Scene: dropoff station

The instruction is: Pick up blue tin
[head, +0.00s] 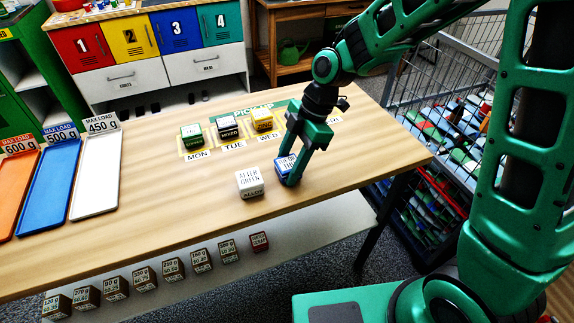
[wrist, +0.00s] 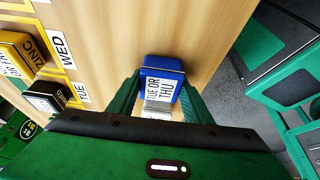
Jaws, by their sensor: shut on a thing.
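The blue tin (head: 284,168) stands on the wooden table, right of the middle, with a white label. My gripper (head: 295,172) reaches down over it with a finger at its side. In the wrist view the blue tin (wrist: 163,80) sits between the two green fingers (wrist: 160,92), its label reading "TUE OR THU". My gripper is shut on it. From these frames I cannot tell whether the tin is lifted off the table.
A white tin (head: 250,183) labelled "AFTER GREEN" stands just left of the blue tin. Behind are green (head: 192,135), black (head: 228,125) and yellow (head: 263,120) tins on the day-marked spots. Trays (head: 97,170) lie at the left. A wire cart (head: 440,85) stands right of the table.

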